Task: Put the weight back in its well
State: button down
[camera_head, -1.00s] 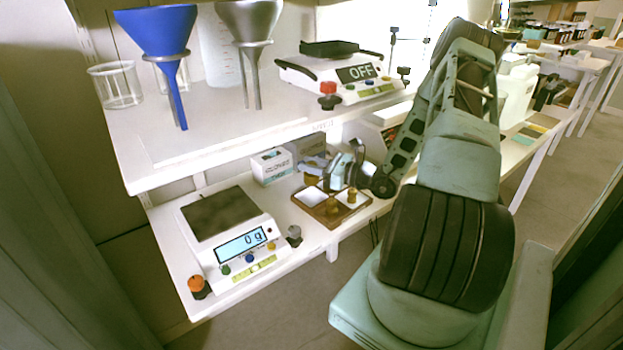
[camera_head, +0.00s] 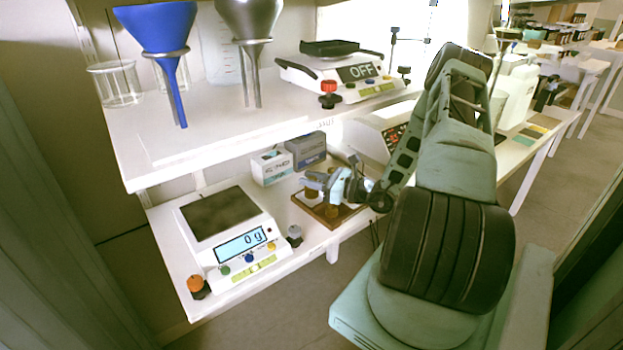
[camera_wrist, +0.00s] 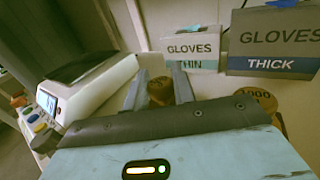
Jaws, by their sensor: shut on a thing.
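My gripper (camera_head: 313,182) is shut on a small brass weight (camera_wrist: 160,91), which shows between the two fingers in the wrist view. In the head view the gripper is over the wooden weight tray (camera_head: 329,222) and covers much of it. Whether the held weight touches the tray cannot be told. Another brass weight (camera_wrist: 257,100), marked 1000, is to the right of the fingers in the wrist view. The tray has pale squares on its top; the empty well is not clearly visible, hidden by the gripper.
A balance (camera_head: 243,246) reading 0 g stands left of the tray, with a grey knob (camera_head: 294,235) between them. Glove boxes, THIN (camera_head: 271,167) and THICK (camera_head: 306,150), stand behind the tray. A shelf (camera_head: 225,140) with funnels overhangs the bench.

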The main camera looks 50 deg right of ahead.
jog(key=c, duration=1.1)
grip_release()
jog(key=shift+c, duration=0.2)
jog(key=shift+r, duration=0.3)
jog(key=shift+r+p, duration=0.5)
jog(key=b+v, duration=0.1)
jog(key=v, duration=1.1)
jog(key=shift+f, duration=0.2)
jog(key=shift+d, duration=0.1)
